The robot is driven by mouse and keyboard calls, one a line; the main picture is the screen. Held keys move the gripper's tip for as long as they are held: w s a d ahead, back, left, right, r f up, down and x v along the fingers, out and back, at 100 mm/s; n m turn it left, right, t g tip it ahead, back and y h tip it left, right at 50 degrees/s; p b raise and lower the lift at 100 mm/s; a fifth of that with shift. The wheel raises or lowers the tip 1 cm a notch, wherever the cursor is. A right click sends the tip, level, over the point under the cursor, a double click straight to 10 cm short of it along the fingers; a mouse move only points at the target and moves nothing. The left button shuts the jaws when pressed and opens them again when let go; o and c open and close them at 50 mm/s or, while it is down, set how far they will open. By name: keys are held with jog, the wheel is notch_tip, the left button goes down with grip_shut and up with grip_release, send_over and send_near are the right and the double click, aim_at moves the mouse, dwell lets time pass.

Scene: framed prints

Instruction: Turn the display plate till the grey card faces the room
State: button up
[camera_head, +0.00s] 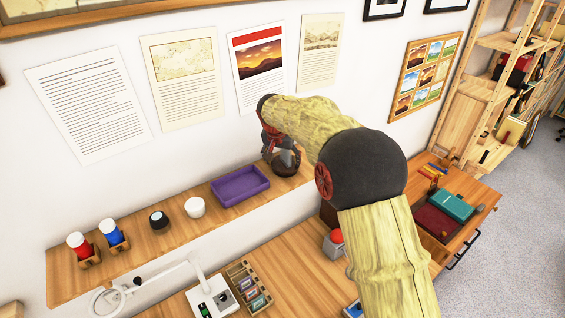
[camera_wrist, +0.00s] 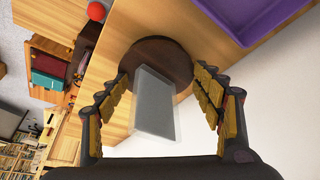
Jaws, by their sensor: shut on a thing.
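The display plate is a round dark brown disc (camera_wrist: 150,52) on the wooden shelf in the wrist view; its edge also shows below my gripper in the head view (camera_head: 286,170). A grey card (camera_wrist: 154,112) in a pale block-like holder stands on the plate, its grey face visible to the wrist camera. I cannot tell exactly which way it faces relative to the room. My gripper (camera_wrist: 161,76) is shut on the plate, one finger at each side of its rim, with the card between the fingers. In the head view my gripper (camera_head: 281,152) partly hides plate and card.
A purple tray (camera_head: 240,185) sits on the shelf (camera_head: 180,243) left of the plate, with a white cup (camera_head: 195,207) beyond it. Printed sheets hang on the wall behind. A desk below holds a red-topped object (camera_head: 335,240) and a teal book (camera_head: 454,205).

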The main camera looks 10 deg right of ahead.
jog(key=shift+s+d+f+m+g+h+b, duration=0.1)
jog(key=shift+f+m+g+h+b, duration=0.25)
jog(key=shift+m, duration=0.4)
jog(key=shift+s+d+f+m+g+h+b, duration=0.15)
jog(key=shift+f+m+b, duration=0.15)
jog(key=shift+f+m, duration=0.35)
jog(key=shift+w+a+r+m+g+h, duration=0.1)
jog(key=shift+m+g+h, duration=0.1)
jog(key=shift+m, duration=0.35)
jog(key=shift+w+d+r+m+g+h, duration=0.1)
jog(key=shift+m+g, duration=0.1)
jog(key=shift+m, duration=0.4)
jog(key=shift+w+a+m+g+h, duration=0.1)
jog(key=shift+m+g, duration=0.1)
jog(key=shift+m, duration=0.35)
jog(key=shift+w+m+g+h, duration=0.1)
jog(key=shift+m+g+h, duration=0.3)
jog(key=shift+m, duration=1.1)
jog(key=shift+w+a+m+g+p, duration=0.1)
jog(key=shift+m+g+p, duration=0.7)
jog(key=shift+m, duration=1.1)
jog(key=o, duration=0.9)
jog(key=shift+r, duration=0.1)
jog(key=shift+c, duration=0.2)
jog(key=o, duration=0.6)
jog(key=shift+w+r+p, duration=0.15)
jog(key=shift+r+p, duration=0.15)
jog(key=shift+r, duration=0.1)
